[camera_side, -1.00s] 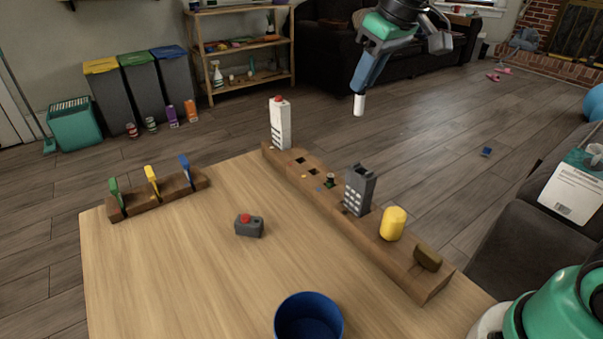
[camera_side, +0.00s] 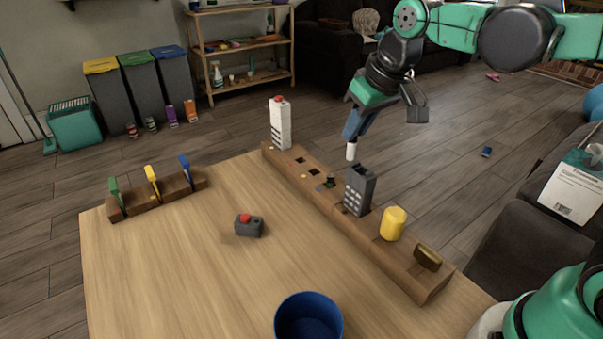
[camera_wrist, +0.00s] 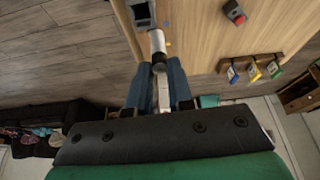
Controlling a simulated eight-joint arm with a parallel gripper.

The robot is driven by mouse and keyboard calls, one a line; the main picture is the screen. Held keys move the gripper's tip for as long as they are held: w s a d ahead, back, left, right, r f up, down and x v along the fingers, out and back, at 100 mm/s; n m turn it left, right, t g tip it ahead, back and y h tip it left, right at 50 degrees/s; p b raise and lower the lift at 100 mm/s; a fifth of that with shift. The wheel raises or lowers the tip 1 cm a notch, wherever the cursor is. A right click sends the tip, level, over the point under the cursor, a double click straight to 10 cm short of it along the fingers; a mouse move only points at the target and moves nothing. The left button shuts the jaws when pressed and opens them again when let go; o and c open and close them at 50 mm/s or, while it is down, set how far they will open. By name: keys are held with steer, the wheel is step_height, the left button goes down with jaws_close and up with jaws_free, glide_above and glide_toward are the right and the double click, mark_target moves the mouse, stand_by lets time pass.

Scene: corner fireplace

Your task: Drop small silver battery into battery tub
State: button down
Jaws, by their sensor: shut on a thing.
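My gripper (camera_side: 352,136) is shut on a small white-silver battery (camera_side: 351,152), which hangs below the fingertips, a little tilted. In the side view it is above the wooden rack, behind the grey keypad device. The wrist view shows the battery (camera_wrist: 157,42) between the blue fingers (camera_wrist: 160,75). A dark blue round tub (camera_side: 309,318) stands at the front edge of the table in the side view, cut off by the frame. It is apart from the battery. I cannot tell whether it is the battery tub.
The wooden rack (camera_side: 330,208) runs along the table's right side, with a white device (camera_side: 280,124), the grey keypad device (camera_side: 359,190) and a yellow cylinder (camera_side: 393,223). A grey box with a red button (camera_side: 249,226) sits mid-table. Left-front table is clear.

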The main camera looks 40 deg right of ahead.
steer(key=s+a+f+n+g+y, duration=0.1)
steer(key=s+a+f+n+y, duration=0.2)
steer(key=s+a+n, duration=0.95)
steer(key=s+a+f+m, duration=0.2)
steer(key=a+f+m, duration=0.2)
steer(key=f, duration=0.1)
steer(key=shift+f, duration=0.1)
steer(key=c, duration=0.7)
jaws_free()
steer(key=shift+v, duration=2.85)
